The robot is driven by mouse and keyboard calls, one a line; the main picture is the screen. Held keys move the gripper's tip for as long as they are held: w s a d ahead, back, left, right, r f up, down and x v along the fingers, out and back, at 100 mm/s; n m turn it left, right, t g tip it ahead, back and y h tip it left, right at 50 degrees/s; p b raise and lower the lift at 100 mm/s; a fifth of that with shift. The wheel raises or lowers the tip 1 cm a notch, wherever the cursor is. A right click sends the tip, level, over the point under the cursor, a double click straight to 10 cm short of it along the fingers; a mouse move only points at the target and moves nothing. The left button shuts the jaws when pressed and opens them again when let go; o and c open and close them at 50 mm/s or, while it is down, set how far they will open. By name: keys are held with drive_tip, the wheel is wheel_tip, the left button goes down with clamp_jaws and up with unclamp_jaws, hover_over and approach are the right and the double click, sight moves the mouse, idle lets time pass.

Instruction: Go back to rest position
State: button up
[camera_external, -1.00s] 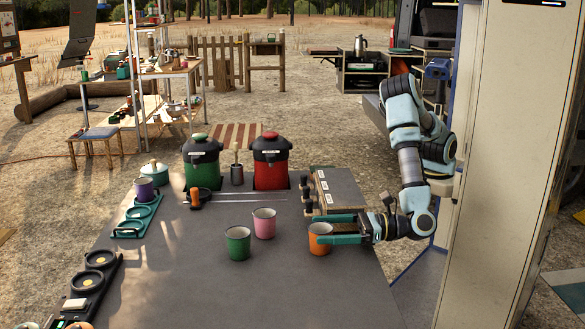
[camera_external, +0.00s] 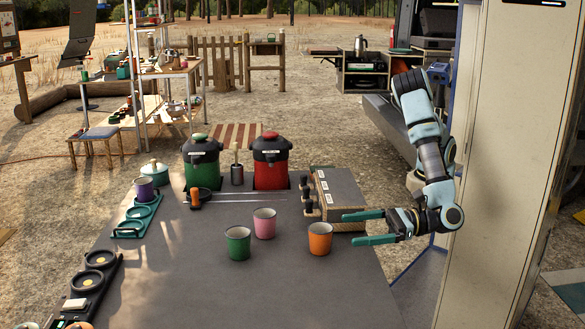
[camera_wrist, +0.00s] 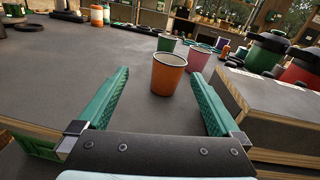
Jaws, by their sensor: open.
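My gripper (camera_external: 365,228) is open and empty at the right edge of the table, with its green fingers apart and pointing left. In the wrist view my gripper (camera_wrist: 165,105) shows both fingers spread, with the orange mug (camera_wrist: 168,75) standing upright beyond the gap. In the external view the orange mug (camera_external: 319,239) stands on the table (camera_external: 240,295), to the left of the fingertips and apart from them. A pink mug (camera_external: 264,223) and a green mug (camera_external: 238,243) stand upright further left.
A box with black knobs (camera_external: 337,190) stands just behind my gripper. Behind the mugs are a green dispenser (camera_external: 202,165) and a red dispenser (camera_external: 270,165). A purple mug (camera_external: 145,190) sits at the far left near teal holders (camera_external: 137,218).

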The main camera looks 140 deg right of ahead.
drive_tip(key=a+n+y, duration=0.1)
drive_tip(key=n+y, duration=0.1)
drive_tip(key=n, duration=0.2)
drive_tip(key=a+r+n+t+y, duration=0.1)
drive_tip(key=n+y, duration=0.1)
drive_tip(key=n, duration=0.2)
drive_tip(key=a+r+n+y+p, duration=0.1)
drive_tip(key=n+y, duration=0.2)
drive_tip(key=n, duration=0.1)
drive_tip(key=shift+w+n, duration=0.3)
drive_tip(key=shift+n, duration=0.1)
drive_tip(key=s+d+f+n+g+y, duration=0.1)
drive_tip(key=s+d+f+n+g, duration=0.3)
drive_tip(key=s+n, duration=0.65)
drive_tip(key=s+d+f+n+g+y, duration=0.25)
drive_tip(key=s+d+n+g, duration=0.25)
drive_tip(key=s+n, duration=0.55)
drive_tip(key=s+d+f+n+g+y, duration=0.1)
drive_tip(key=s+d+f+n+g, duration=0.35)
drive_tip(key=s+n, duration=0.55)
wheel_tip(320, 180, up, 15)
drive_tip(key=s+m+p, duration=0.1)
drive_tip(key=m+p, duration=0.1)
drive_tip(key=p, duration=1.1)
drive_tip(key=shift+s+f, duration=0.2)
drive_tip(key=shift+s, duration=0.1)
drive_tip(key=shift+t, duration=0.25)
